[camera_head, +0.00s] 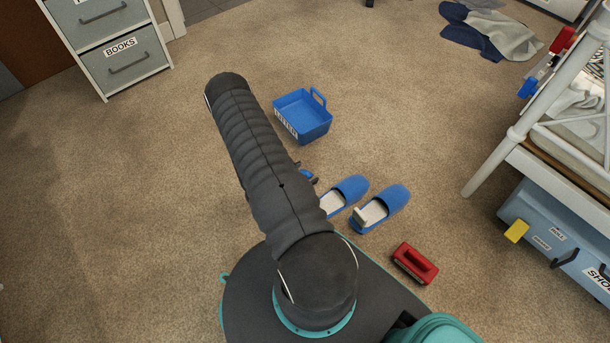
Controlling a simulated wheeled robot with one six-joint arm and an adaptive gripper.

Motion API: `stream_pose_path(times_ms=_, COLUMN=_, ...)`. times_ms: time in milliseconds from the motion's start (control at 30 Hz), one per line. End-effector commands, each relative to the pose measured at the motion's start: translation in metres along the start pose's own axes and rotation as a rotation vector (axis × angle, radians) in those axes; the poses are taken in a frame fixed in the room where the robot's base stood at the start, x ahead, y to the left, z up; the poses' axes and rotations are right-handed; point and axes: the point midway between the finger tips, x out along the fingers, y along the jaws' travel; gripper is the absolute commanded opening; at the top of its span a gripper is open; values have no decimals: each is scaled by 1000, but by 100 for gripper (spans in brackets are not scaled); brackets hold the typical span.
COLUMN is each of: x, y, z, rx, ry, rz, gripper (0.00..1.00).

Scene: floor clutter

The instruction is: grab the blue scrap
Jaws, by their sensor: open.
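I cannot pick out the blue scrap with certainty. A small blue and dark piece (307,174) shows on the carpet side of my arm, just right of its sleeve and partly hidden by it. I cannot tell what it is. My dark ribbed arm stretches from the bottom middle up to the left. My gripper is not visible; the arm covers part of the floor.
A blue basket (303,118) stands right of my arm. A left blue slipper (350,188) and a right one (393,202) lie below it, with a red brush-like block (414,264). Drawers (115,50), a bed frame (505,150) and a blue bin (540,222) edge the carpet. Left carpet is clear.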

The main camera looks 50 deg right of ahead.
Motion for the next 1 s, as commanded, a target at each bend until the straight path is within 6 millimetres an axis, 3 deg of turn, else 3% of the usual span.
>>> stream_pose_path(times_ms=133, x=16, y=-1, z=-1, rx=1, ry=1, rz=-2, gripper=85)
stream_pose_path(times_ms=433, x=19, y=0, z=-1, rx=-1, ry=1, rz=1, gripper=85)
stream_pose_path(times_ms=633, x=19, y=0, z=0, rx=0, ry=1, rz=1, gripper=45)
stream_pose_path(times_ms=1000, x=19, y=0, z=0, rx=0, ry=1, rz=0, gripper=43)
